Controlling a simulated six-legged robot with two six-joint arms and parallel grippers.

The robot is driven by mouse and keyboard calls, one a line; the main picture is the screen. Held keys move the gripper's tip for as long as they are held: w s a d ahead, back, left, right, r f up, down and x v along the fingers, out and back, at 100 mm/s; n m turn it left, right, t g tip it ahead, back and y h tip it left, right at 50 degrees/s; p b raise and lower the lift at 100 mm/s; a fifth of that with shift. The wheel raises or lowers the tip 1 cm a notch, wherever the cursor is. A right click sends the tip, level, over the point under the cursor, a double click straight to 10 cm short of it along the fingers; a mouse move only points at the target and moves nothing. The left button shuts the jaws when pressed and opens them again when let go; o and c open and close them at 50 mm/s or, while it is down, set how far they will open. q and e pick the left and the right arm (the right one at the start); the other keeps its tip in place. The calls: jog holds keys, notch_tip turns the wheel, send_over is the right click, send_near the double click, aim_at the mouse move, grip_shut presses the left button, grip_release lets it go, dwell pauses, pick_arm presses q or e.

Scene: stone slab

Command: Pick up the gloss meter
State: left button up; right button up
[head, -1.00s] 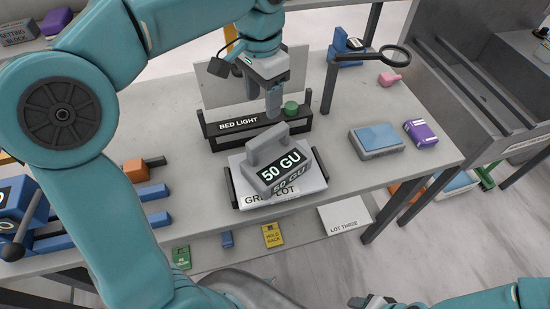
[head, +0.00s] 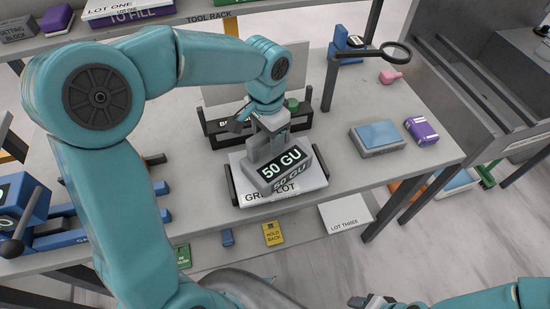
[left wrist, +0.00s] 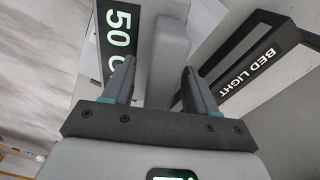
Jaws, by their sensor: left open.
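The gloss meter (head: 284,171) is a grey block with a black panel reading "50 GU". It sits on a pale slab (head: 309,193) labelled "GREY LOT", partly hidden. My left gripper (head: 268,143) is right above it, pointing down, and covers most of its handle in the head view. In the left wrist view, the fingers of my left gripper (left wrist: 160,78) are open, one on each side of the grey handle (left wrist: 168,60); I cannot tell whether they touch it. The "50 GU" panel (left wrist: 118,38) shows beside it. My right gripper (head: 372,301) is at the bottom edge, its jaws unclear.
A dark bar labelled "BED LIGHT" (left wrist: 246,68) stands just behind the meter. A grey box with a blue top (head: 377,138), a purple box (head: 421,130) and a magnifier (head: 396,52) are on the right. Blue blocks and a lever lie on the left.

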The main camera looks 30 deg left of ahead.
pick_arm(q)
grip_shut()
jog(key=shift+w, duration=0.1)
dwell(1.2)
